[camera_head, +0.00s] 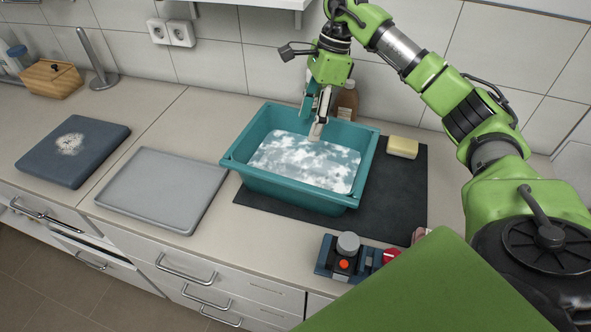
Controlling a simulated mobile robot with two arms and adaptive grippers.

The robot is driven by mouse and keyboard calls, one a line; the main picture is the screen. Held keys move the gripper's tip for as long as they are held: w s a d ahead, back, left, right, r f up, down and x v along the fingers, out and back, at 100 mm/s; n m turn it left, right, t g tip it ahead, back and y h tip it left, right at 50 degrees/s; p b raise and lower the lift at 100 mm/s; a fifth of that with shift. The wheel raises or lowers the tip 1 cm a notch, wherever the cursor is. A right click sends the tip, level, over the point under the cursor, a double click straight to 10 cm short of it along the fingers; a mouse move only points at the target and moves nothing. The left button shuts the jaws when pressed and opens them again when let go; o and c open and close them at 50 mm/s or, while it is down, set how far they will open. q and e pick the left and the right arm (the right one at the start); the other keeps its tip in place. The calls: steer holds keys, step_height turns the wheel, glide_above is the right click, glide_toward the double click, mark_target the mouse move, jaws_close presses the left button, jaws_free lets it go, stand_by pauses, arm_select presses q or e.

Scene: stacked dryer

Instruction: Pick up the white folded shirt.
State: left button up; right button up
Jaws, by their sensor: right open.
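I see no clearly recognisable white folded shirt. A dark blue-grey folded cloth-like slab (60,165) with a white print lies on the counter at the left. A teal tub (290,190) stands near the middle, with a white and pale blue mottled surface (305,162) inside; I cannot tell whether this is foamy water or fabric. My right gripper (314,112) points down over the tub's back part, open, with nothing visible between its fingers. My left gripper is not in view.
A grey tray (160,188) lies left of the tub. A dark mat (395,195) under the tub holds a yellow sponge-like block (403,147). A brown bottle (346,102) stands behind the tub. A device with a grey knob (348,244) sits at the front edge. A wooden box (52,80) stands back left.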

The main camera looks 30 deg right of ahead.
steer(key=d+m, duration=0.2)
steer(key=m, duration=0.3)
steer(key=p, duration=0.3)
glide_above(300, 158)
steer(key=d, duration=0.2)
steer(key=shift+t, duration=0.4)
steer(key=f, duration=0.7)
steer(key=shift+s+a+f, duration=0.1)
steer(key=shift+s+f, duration=0.2)
steer(key=shift+s, duration=0.1)
steer(key=p+x, duration=0.2)
steer(key=x, duration=0.2)
steer(key=shift+w+a+f+p, duration=0.2)
steer(key=shift+f+p, duration=0.05)
steer(key=shift+p, duration=0.1)
steer(key=shift+f, duration=0.5)
steer(key=shift+w+r, duration=0.1)
steer(key=c, duration=1.6)
